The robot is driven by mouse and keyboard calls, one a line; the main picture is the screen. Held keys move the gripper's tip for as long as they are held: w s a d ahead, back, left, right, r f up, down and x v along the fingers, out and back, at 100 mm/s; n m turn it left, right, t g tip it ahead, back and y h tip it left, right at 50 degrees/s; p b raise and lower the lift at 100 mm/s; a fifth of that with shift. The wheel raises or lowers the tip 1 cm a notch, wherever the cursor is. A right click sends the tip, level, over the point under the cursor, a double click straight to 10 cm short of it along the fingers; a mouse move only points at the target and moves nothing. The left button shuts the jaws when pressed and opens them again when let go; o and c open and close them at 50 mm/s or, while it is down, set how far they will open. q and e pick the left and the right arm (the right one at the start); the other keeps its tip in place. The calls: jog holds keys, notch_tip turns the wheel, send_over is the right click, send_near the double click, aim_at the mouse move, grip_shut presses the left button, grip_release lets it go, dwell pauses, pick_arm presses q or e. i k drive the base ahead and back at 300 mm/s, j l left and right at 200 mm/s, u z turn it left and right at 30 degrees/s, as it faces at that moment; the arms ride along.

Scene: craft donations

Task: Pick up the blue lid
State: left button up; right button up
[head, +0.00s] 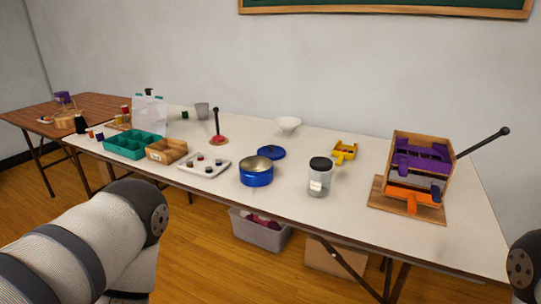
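The blue lid (271,152) lies flat on the white table, behind and slightly right of a blue pot (256,172). The pot stands open at its top, and the lid is apart from its mouth. A small dark knob shows on the lid. My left arm comes in at the lower left, in front of the table, and its gripper is out of view. Only a small part of my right arm shows at the right edge, and its gripper is out of view too.
A jar with a black lid (320,176) stands right of the pot. A yellow item (344,152), a white bowl (288,125) and a red plunger-like item (218,132) surround the lid at a distance. A wooden press with a long handle (416,172) stands at right.

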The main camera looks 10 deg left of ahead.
aim_at(275, 153)
jog(key=i+j+z, duration=0.15)
jog(key=j+z, duration=0.15)
jog(key=j, duration=0.4)
jog(key=j+z, duration=0.3)
jog(key=j, duration=0.4)
